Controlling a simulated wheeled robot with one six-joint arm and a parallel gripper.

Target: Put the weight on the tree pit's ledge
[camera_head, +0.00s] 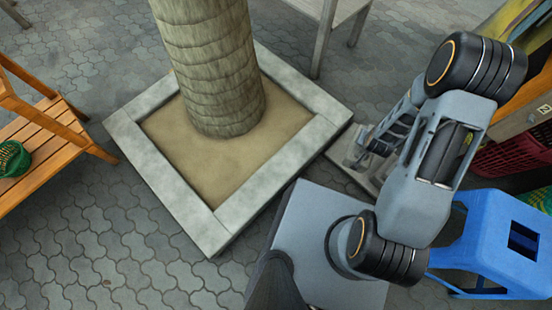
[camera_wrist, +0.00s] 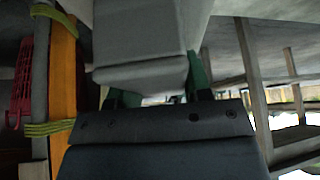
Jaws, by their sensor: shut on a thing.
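My gripper (camera_head: 362,150) is beside the right corner of the tree pit, partly hidden by my own arm. In the wrist view my gripper (camera_wrist: 158,88) is shut on a pale grey block, which I take to be the weight (camera_wrist: 140,75). Its green-padded fingers lie on either side of it. In the head view a pale grey slab-like piece (camera_head: 369,183) shows under the gripper; I cannot tell its height. The tree pit's ledge (camera_head: 240,203) is a square pale stone rim around sand and a trunk. Its visible top is bare.
A blue stool (camera_head: 490,245) stands at the lower right, near my arm. A red crate (camera_head: 518,157) and boards are at the right edge. A wooden bench (camera_head: 45,145) with a green item (camera_head: 12,158) is at the left. Grey table legs (camera_head: 323,38) stand behind the pit.

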